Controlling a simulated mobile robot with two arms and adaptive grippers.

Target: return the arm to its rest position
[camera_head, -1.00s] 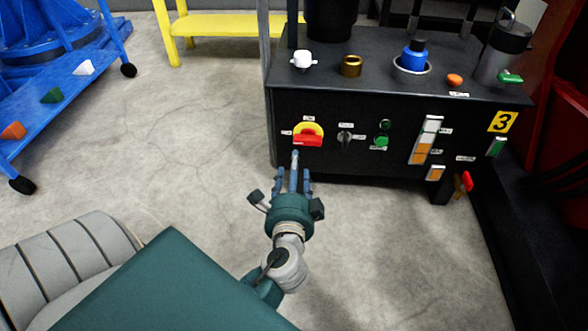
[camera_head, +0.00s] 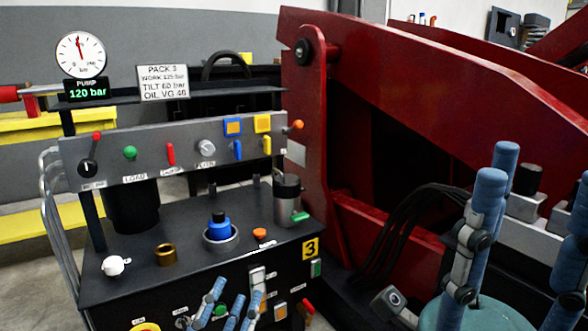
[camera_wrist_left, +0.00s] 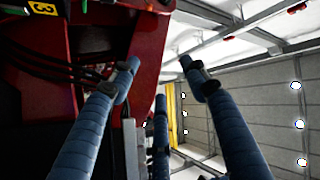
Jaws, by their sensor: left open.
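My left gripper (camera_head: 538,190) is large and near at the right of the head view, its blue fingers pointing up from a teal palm. The fingers are spread and nothing is between them. In the left wrist view its fingers (camera_wrist_left: 150,85) also stand apart and empty, with the red machine and the ceiling beyond. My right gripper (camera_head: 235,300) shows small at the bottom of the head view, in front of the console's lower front. Only its blue fingertips show; its palm is cut off by the frame edge, and its opening is unclear.
The black console (camera_head: 190,265) carries knobs, levers, a blue-capped part (camera_head: 219,229) and a canister (camera_head: 287,195). A pressure gauge (camera_head: 80,54) stands behind. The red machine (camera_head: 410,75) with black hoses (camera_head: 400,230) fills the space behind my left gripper.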

